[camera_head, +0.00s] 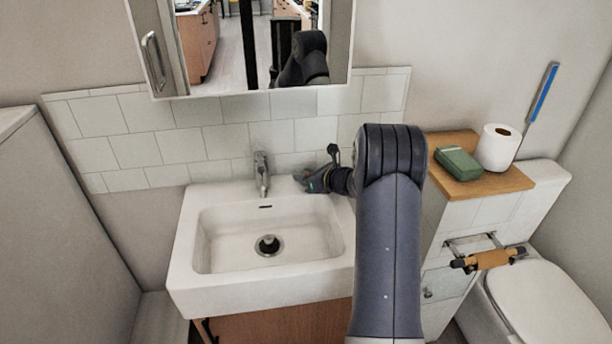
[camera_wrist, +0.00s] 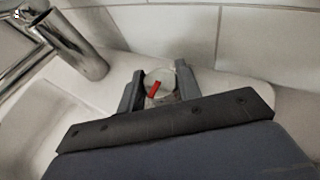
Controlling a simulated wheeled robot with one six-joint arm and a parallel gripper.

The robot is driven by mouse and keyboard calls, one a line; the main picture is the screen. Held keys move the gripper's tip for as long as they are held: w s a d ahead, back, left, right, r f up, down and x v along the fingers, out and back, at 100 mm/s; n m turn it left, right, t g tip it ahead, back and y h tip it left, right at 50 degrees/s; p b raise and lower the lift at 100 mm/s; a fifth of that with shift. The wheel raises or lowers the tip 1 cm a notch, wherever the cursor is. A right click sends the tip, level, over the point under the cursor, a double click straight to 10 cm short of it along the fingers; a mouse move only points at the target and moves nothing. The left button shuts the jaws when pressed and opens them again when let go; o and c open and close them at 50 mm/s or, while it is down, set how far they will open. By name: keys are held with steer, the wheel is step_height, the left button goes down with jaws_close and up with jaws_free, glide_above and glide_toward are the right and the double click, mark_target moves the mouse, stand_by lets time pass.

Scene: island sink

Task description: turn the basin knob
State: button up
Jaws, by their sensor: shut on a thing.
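The basin knob (camera_wrist: 158,86) is a small, round, pale metallic knob with a red mark on top. In the wrist view it sits between the two fingers of my gripper (camera_wrist: 160,75), which is shut on it. The red mark lies at a slant. In the head view my gripper (camera_head: 310,182) is at the back right of the white basin (camera_head: 183,245), right of the tap. The knob cannot be made out there, being small and covered by the gripper.
The chrome tap (camera_head: 262,175) stands left of my gripper and shows large in the wrist view (camera_wrist: 80,52). The tiled wall (camera_head: 228,138) is close behind. A mirror cabinet (camera_head: 250,103) hangs above. At the right, a wooden shelf (camera_head: 500,184) holds a green box (camera_head: 458,162) and a paper roll (camera_head: 497,148).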

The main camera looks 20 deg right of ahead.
steer(key=shift+d+r+n+y+p, duration=0.1)
steer(key=shift+n+y+p, duration=0.3)
steer(key=shift+y, duration=0.1)
steer(key=shift+c, duration=0.4)
steer(key=shift+n+g+y, duration=0.3)
steer(key=shift+g, duration=0.1)
steer(key=shift+n+g+y+p, duration=0.8)
steer(key=shift+n+y, duration=0.3)
steer(key=shift+n, duration=0.1)
steer(key=n+g+y, duration=0.3)
steer(key=n+g, duration=0.2)
steer(key=shift+y, duration=0.3)
steer(key=shift+n+g, duration=0.3)
steer(key=shift+n, duration=0.1)
steer(key=o, duration=1)
